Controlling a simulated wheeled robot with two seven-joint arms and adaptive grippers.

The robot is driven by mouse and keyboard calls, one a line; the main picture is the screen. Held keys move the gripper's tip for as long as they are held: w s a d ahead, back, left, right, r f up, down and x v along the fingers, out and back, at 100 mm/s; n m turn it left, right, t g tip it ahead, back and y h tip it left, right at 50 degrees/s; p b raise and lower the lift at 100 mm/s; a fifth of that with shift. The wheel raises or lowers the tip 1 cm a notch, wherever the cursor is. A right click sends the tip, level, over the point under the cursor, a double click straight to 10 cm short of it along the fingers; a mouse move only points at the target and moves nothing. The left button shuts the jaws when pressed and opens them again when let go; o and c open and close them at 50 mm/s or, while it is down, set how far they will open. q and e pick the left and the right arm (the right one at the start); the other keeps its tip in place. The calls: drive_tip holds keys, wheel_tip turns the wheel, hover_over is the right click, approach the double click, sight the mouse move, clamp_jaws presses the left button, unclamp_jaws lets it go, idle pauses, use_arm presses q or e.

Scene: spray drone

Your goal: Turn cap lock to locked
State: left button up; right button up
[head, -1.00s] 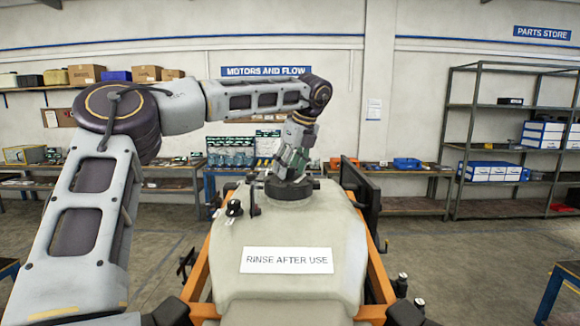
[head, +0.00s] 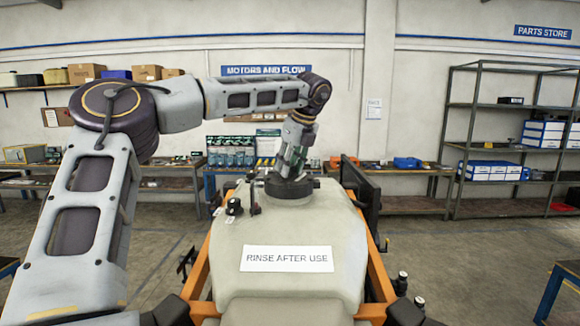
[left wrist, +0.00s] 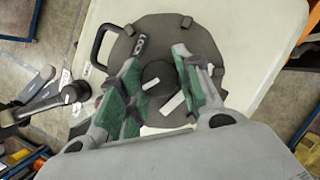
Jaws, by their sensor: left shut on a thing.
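The tank's dark round cap (head: 289,189) sits on top of the pale tank. It also fills the middle of the left wrist view (left wrist: 150,28), with a handle loop at its left and a small label that seems to read LOCK (left wrist: 140,45). A dark round knob (left wrist: 158,76) stands at its centre, with white marks beside it. My left gripper (head: 289,172) reaches down onto the cap from above. In the left wrist view its green-padded fingers (left wrist: 156,72) stand on either side of the knob, shut on it. My right gripper is not in view.
The pale tank (head: 240,285) carries a RINSE AFTER USE sign (head: 287,259). A small black knob (head: 234,207) stands left of the cap. An orange frame (head: 378,275) surrounds the tank, and a dark upright panel (head: 361,205) stands at its right. Shelves line the back wall.

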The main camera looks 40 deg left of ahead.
use_arm(q)
drive_tip(key=m+t+b, duration=0.1)
drive_tip(key=m, duration=0.2)
drive_tip(key=shift+s+h, duration=0.1)
drive_tip(key=shift+h, duration=0.2)
drive_tip(key=m+t, duration=0.1)
drive_tip(key=m, duration=0.2)
drive_tip(key=shift+m+h+b, duration=0.35)
drive_tip(key=shift+m+h, duration=0.05)
drive_tip(key=shift+s+a+m+t+h, duration=0.1)
drive_tip(key=shift+m+t+h, duration=0.3)
drive_tip(key=shift+m, duration=0.7)
drive_tip(key=m+h+p, duration=0.1)
drive_tip(key=m, duration=0.3)
drive_tip(key=shift+t, duration=0.3)
drive_tip(key=shift+a+m+h+p, duration=0.15)
drive_tip(key=shift+m+h+p, duration=0.45)
drive_tip(key=shift+m, duration=0.8)
drive_tip(key=o, duration=1)
